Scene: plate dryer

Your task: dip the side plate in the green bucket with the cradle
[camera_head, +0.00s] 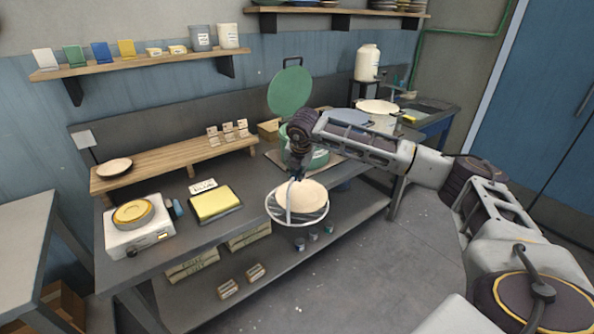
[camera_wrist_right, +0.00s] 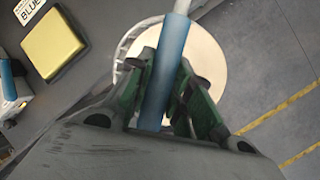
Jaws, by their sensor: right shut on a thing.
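My right gripper (camera_head: 297,177) is shut on the blue handle (camera_wrist_right: 160,90) of the cradle. The cradle's pale wire ring (camera_head: 282,222) hangs below the gripper, beyond the front edge of the bench. The side plate (camera_head: 302,196), round and cream, lies in the cradle; it also shows behind the fingers in the right wrist view (camera_wrist_right: 210,62). The green bucket (camera_head: 319,158) stands on the bench behind my right wrist, partly hidden by it. A round green lid (camera_head: 289,92) stands raised behind the bucket. My left gripper is in neither view.
A yellow sponge in a tray (camera_head: 214,204) and a white device with a yellow round top (camera_head: 136,217) sit on the bench. A small plate (camera_head: 114,167) rests on the wooden riser (camera_head: 180,163). Open floor lies right of the bench.

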